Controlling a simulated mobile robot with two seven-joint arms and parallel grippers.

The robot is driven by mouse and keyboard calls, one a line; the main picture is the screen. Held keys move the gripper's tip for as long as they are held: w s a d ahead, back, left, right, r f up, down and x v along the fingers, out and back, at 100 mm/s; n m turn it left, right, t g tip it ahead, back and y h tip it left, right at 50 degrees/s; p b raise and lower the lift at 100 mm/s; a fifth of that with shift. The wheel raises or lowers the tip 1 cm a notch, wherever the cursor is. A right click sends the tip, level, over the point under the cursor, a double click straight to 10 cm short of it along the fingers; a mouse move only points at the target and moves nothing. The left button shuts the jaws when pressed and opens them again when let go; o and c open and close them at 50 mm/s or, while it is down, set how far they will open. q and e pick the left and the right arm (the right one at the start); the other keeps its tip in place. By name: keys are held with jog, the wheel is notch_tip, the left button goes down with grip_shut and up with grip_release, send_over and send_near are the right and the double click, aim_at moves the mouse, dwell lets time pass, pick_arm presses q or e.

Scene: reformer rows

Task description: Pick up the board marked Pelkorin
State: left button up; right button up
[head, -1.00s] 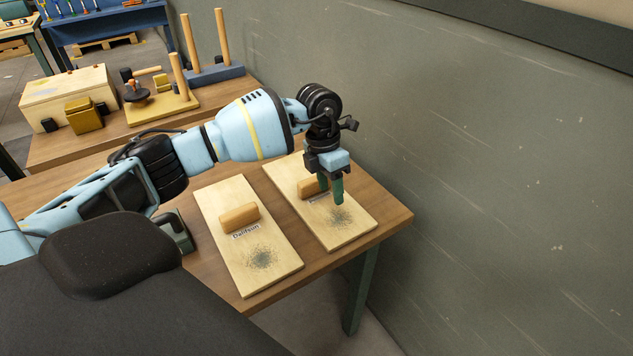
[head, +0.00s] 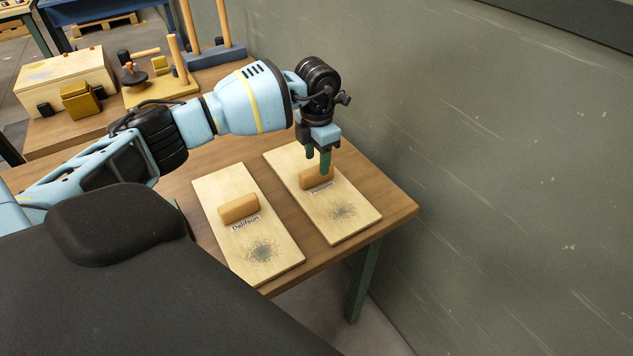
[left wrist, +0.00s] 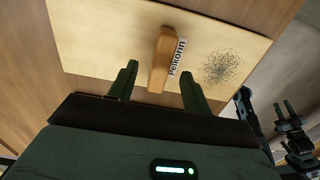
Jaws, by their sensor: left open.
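The board marked Pelkorin (head: 351,222) is a pale wooden board lying flat on the brown table, nearer the wall. It also shows in the left wrist view (left wrist: 110,45), with its label readable beside a wooden handle (left wrist: 162,58) and a dark speckled patch. My left gripper (head: 318,160) is over the handle (head: 316,178), fingers pointing down. In the left wrist view the open fingers (left wrist: 158,88) stand to either side of the handle's line, with nothing between them gripped. Contact with the handle cannot be told.
A similar board marked Dalifsun (head: 265,240) lies to the left on the same table (head: 395,207). A grey-green wall (head: 480,180) stands close on the right. A box (head: 65,75) and peg stands (head: 160,92) are on the table behind.

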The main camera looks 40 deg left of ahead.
aim_at(317, 168)
pick_arm(q)
notch_tip(317, 168, down, 4)
jog(key=shift+s+f, duration=0.1)
jog(key=shift+f, duration=0.1)
jog(key=shift+r, duration=0.1)
grip_shut()
